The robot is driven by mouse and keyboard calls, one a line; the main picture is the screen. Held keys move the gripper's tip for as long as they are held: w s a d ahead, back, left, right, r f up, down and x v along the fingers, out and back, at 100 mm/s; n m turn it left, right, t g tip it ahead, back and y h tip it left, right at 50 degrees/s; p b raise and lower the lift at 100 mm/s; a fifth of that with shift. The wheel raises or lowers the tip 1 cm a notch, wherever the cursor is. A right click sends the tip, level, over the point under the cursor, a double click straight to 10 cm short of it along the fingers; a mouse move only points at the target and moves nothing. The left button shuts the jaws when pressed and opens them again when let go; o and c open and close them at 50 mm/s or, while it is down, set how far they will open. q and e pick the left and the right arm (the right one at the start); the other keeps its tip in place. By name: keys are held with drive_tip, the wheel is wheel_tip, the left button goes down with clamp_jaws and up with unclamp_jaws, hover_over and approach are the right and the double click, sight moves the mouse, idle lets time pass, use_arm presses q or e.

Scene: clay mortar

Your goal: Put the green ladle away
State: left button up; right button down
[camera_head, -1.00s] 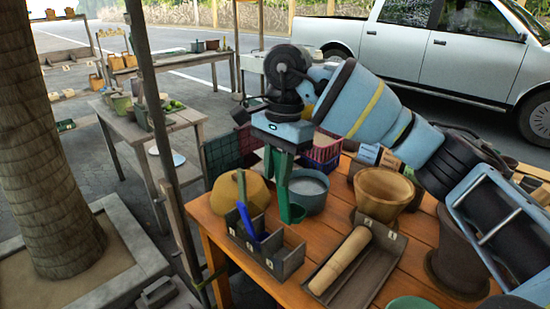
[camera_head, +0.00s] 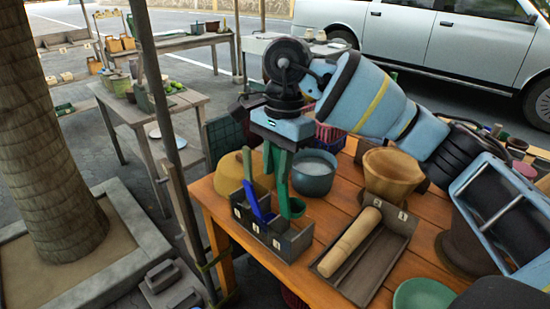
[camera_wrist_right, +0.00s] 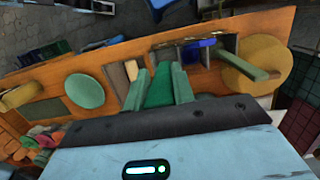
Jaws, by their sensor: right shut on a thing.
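My right gripper (camera_head: 279,160) points down over the front left of the orange table, shut on the green ladle. The ladle's handle is upright between the dark green fingers, and its cup (camera_head: 293,208) shows below them. In the wrist view the green handle (camera_wrist_right: 160,88) lies between the fingers. The cup is at the right end of a grey compartment rack (camera_head: 291,246); I cannot tell whether it is inside or just above the compartment. A blue ladle (camera_head: 257,203) leans in another compartment of this rack. My left gripper is not in view.
A wooden bowl (camera_head: 389,172) and green plate (camera_head: 424,295) are further right. A pole (camera_head: 160,105) stands left.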

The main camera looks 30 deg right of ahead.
drive_tip(key=shift+f, duration=0.6)
wheel_tip(320, 180, down, 9)
drive_tip(key=b, duration=0.4)
drive_tip(key=shift+r, duration=0.15)
drive_tip(key=c, duration=1.3)
unclamp_jaws()
drive_tip(key=shift+o, duration=1)
